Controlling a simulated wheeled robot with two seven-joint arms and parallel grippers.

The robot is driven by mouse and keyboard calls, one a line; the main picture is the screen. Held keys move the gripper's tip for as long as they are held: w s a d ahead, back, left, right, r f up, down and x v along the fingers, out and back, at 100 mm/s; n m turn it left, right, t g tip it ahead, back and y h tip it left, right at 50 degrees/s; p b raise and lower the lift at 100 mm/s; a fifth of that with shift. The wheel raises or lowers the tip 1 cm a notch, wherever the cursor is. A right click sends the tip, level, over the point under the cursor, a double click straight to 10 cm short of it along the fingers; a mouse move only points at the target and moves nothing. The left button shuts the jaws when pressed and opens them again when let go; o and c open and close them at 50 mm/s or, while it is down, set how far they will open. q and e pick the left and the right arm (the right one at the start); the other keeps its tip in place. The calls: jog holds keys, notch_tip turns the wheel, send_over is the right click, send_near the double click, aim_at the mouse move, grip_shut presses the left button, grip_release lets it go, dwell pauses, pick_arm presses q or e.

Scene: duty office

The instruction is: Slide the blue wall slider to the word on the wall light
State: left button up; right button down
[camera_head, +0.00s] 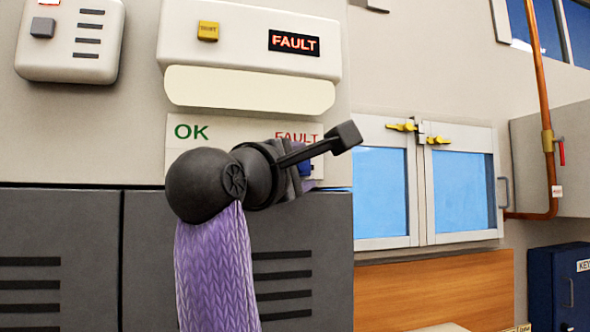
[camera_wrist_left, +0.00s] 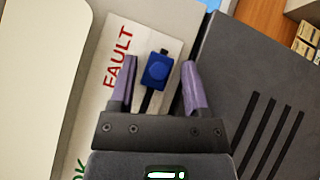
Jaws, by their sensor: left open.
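The wall light (camera_head: 294,43) shows FAULT in lit red letters on a black panel. Below it, a white plate (camera_head: 246,132) reads OK in green at the left and FAULT in red at the right. The blue slider (camera_wrist_left: 155,71) sits in a dark slot beside the word FAULT; in the head view only a bit of blue (camera_head: 305,168) shows behind my gripper. My left gripper (camera_wrist_left: 159,64) is open, its two purple fingers on either side of the slider, with visible gaps. In the head view my left gripper (camera_head: 308,183) covers part of the plate. My right gripper is not in view.
A cream housing (camera_head: 250,88) juts out above the plate, with a yellow button (camera_head: 208,31) at its upper left. Grey louvred cabinets (camera_head: 60,255) stand below. A window hatch (camera_head: 382,185) with yellow latches and a copper pipe (camera_head: 543,90) are at the right.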

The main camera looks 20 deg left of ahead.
pick_arm(q)
jog(key=b+v, duration=0.5)
jog(key=v, duration=0.4)
jog(key=shift+s+f, duration=0.15)
jog(key=shift+s, duration=0.05)
jog(key=shift+a, duration=0.1)
